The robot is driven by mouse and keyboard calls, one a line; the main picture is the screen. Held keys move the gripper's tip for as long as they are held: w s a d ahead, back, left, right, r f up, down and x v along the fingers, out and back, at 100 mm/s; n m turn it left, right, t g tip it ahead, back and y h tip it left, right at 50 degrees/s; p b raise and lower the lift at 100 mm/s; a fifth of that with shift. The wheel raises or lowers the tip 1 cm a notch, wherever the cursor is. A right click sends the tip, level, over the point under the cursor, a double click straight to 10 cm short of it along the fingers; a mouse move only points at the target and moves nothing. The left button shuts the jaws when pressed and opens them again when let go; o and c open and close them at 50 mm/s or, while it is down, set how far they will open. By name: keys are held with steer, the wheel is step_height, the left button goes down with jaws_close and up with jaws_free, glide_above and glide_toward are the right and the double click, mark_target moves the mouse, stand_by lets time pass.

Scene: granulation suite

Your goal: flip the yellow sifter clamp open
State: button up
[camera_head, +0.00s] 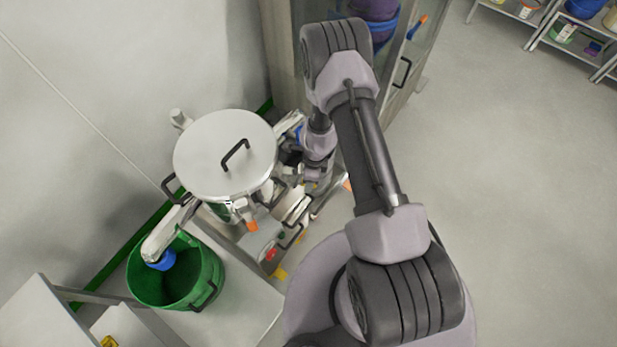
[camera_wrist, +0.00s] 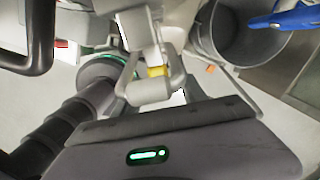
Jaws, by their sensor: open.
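The yellow sifter clamp (camera_wrist: 157,71) shows as a small yellow patch in the wrist view, just beyond my gripper. My gripper (camera_wrist: 152,78) is open, with its pale grey fingers around or close beside the yellow piece; I cannot tell whether they touch it. Most of the clamp is hidden by the fingers. The sifter (camera_head: 222,158) is a pale drum with a round lid and a black handle in the head view. My gripper is low at its right side there, largely hidden by my wrist. I cannot make out the clamp in the head view.
A green bin (camera_head: 178,285) stands under the sifter's pale spout (camera_head: 165,232). A glass-fronted cabinet (camera_head: 405,60) stands behind my arm. A dark grey round container (camera_wrist: 235,35) is at the wrist view's upper right. Open floor (camera_head: 520,200) lies to the right.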

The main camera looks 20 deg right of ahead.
step_height(320, 180, up, 17)
steer(key=d+p, duration=0.1)
steer(key=p, duration=0.7)
steer(key=shift+s+d+r, duration=0.15)
steer(key=shift+s+d, duration=0.1)
steer(key=shift+s, duration=0.1)
